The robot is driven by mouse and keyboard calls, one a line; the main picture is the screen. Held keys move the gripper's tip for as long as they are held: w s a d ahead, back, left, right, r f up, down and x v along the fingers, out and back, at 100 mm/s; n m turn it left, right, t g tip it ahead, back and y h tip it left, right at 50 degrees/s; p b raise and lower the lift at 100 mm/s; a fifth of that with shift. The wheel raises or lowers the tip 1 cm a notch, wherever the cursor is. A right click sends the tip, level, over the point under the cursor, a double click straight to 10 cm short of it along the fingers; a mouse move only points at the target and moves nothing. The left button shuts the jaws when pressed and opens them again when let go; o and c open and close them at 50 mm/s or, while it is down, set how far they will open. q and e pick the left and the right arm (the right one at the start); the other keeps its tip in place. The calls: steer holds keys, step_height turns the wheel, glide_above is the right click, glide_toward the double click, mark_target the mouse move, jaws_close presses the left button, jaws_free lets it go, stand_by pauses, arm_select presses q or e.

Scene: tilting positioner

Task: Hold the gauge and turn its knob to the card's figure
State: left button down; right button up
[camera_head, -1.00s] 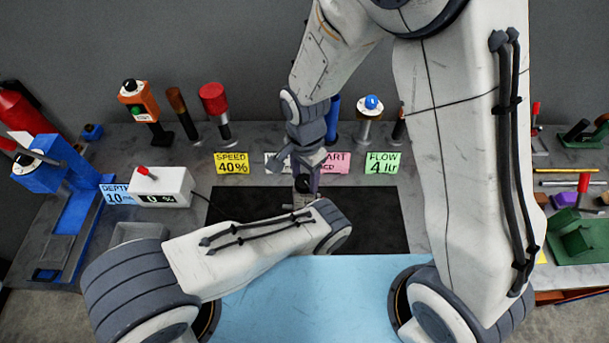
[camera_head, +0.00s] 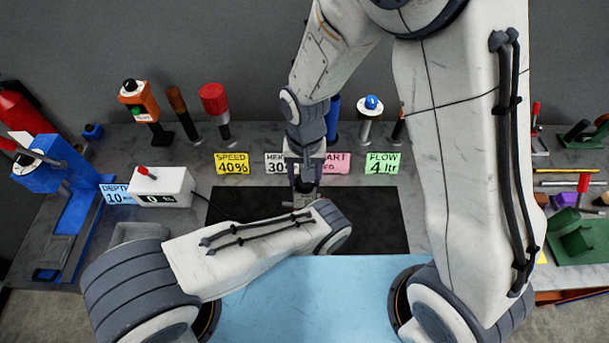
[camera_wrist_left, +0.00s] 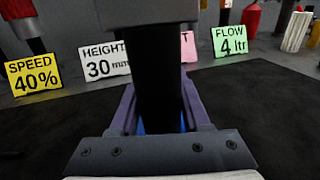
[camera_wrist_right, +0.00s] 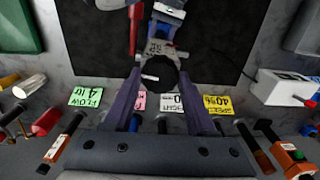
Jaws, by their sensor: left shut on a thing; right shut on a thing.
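The gauge shows as a dark upright body (camera_wrist_left: 158,85) in the left wrist view, between the fingers of my left gripper (camera_wrist_left: 160,105), which is shut on it. In the right wrist view a round black knob (camera_wrist_right: 161,76) sits between the fingertips of my right gripper (camera_wrist_right: 160,72), which is shut on it. A grey part (camera_wrist_right: 160,48) of the gauge shows beside the knob. In the head view the right gripper (camera_head: 306,178) points down over the dark mat, and my left forearm hides the left gripper. The HEIGHT 30 mm card (camera_head: 275,163) stands behind, partly covered.
SPEED 40% (camera_head: 232,163), pink (camera_head: 337,163), FLOW 4 ltr (camera_head: 382,163) and DEPTH 10 (camera_head: 117,194) cards stand around the dark mat (camera_head: 375,220). A white switch box (camera_head: 165,187) is at left. Several upright tools line the back. The mat's right side is clear.

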steer(key=shift+n, duration=1.3)
steer(key=o, duration=1.4)
step_height(320, 180, up, 12)
arm_select(q)
steer(key=shift+c, duration=1.5)
jaws_free()
